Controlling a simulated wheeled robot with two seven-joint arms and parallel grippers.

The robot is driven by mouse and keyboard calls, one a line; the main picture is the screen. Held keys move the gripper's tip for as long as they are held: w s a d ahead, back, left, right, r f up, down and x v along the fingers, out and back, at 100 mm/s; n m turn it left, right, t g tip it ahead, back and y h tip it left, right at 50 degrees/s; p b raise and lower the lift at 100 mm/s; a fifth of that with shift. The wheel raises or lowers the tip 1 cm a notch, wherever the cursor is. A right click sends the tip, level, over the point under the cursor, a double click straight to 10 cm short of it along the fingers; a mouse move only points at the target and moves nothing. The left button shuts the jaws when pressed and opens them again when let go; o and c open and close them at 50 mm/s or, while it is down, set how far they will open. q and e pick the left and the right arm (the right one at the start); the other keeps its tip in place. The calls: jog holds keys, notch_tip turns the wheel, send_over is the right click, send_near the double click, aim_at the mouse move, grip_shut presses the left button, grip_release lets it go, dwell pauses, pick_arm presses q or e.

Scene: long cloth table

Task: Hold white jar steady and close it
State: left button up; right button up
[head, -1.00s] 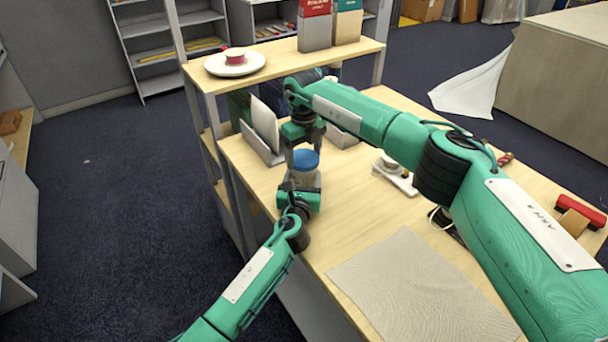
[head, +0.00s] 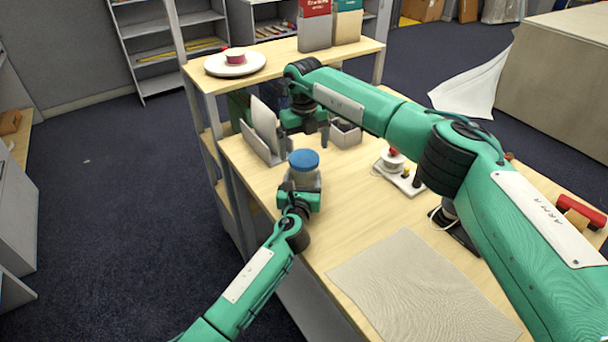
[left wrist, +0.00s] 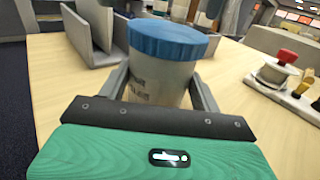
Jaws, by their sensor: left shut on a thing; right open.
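The white jar (head: 304,177) stands upright on the table near its left edge, with a blue lid (head: 304,159) sitting on top. My left gripper (head: 303,182) is shut around the jar's body from the near side. In the left wrist view the jar (left wrist: 157,84) is between the two fingers, and the blue lid (left wrist: 168,40) looks level on it. I cannot tell how tightly the lid is seated. My right gripper (head: 306,140) is open and empty, above and behind the jar, apart from the lid.
A file holder (head: 262,145) stands behind the jar at left, and a small grey box (head: 345,133) behind at right. A white device with a red knob (head: 398,172) is to the right. A grey cloth mat (head: 420,288) lies in front. A raised shelf (head: 290,60) spans the back.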

notch_tip(320, 180, up, 9)
dwell(0.3)
pick_arm(q)
jog(key=o, duration=2)
jog(key=shift+c, duration=0.2)
jog(key=s, duration=0.4)
jog(key=s+a, duration=0.1)
jog(key=s, duration=0.8)
jog(key=shift+s+a, duration=0.35)
jog(key=shift+s, duration=0.05)
pick_arm(e)
jog(key=shift+f, duration=0.15)
